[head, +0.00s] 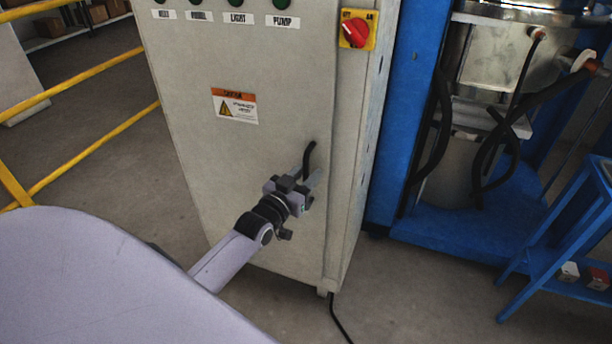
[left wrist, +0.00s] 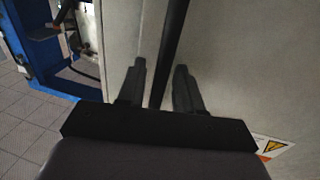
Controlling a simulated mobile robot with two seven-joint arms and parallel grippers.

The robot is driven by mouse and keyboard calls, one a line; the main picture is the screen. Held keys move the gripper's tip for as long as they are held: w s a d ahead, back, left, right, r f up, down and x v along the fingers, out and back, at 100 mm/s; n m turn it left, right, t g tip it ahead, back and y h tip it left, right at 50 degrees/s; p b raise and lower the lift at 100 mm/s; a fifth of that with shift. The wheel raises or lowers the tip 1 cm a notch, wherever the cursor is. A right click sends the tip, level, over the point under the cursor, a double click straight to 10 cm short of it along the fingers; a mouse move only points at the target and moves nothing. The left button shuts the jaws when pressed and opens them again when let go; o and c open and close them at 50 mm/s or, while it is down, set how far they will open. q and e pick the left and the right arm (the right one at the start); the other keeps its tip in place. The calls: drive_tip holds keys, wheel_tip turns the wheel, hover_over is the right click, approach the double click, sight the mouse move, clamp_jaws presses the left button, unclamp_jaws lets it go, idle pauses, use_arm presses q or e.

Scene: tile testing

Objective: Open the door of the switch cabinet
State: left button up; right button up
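The grey switch cabinet (head: 262,65) stands upright in the middle of the head view, and its door appears closed. A black handle (head: 309,158) sits near the door's right edge; its lower part is hidden by my left gripper (head: 306,188). In the left wrist view the handle (left wrist: 172,45) runs as a dark bar down between the two fingers of my left gripper (left wrist: 160,78). The fingers are apart, one on each side of the bar, with a gap on the left finger's side. I cannot tell if the right finger touches it. My right gripper is not in view.
A red rotary switch (head: 355,32) on a yellow plate and a warning label (head: 235,106) are on the cabinet. A blue machine frame (head: 408,95) stands close on the right. Yellow railings (head: 85,68) run at the left. A black cable (head: 339,318) lies on the floor in front.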

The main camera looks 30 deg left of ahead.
use_arm(q)
clamp_jaws()
